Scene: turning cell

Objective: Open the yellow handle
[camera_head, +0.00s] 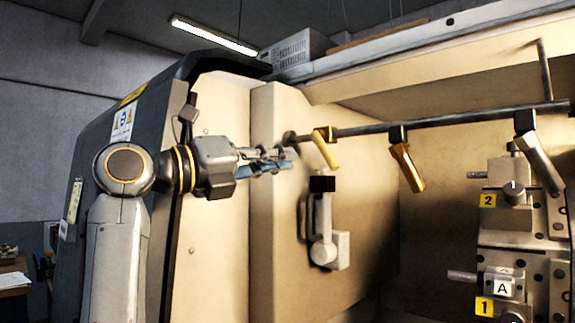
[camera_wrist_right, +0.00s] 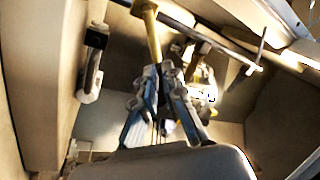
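A yellow handle (camera_head: 327,152) hangs tilted from a dark horizontal rod across the machine front, near the rod's left end. My right gripper (camera_head: 293,157) is just left of this handle, with a small gap between them in the head view. In the right wrist view, the yellow handle (camera_wrist_right: 152,35) stands in line with the fingertips of my right gripper (camera_wrist_right: 161,68). The fingers converge closely there; whether they are fully shut or touch the handle is unclear. My left gripper is in neither view.
A darker gold handle (camera_head: 407,167) and a silver handle (camera_head: 540,162) hang farther right on the rod (camera_head: 455,117). A door latch (camera_head: 324,230) juts out below the yellow handle. Tool blocks (camera_head: 514,195) with number tags stand at the right.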

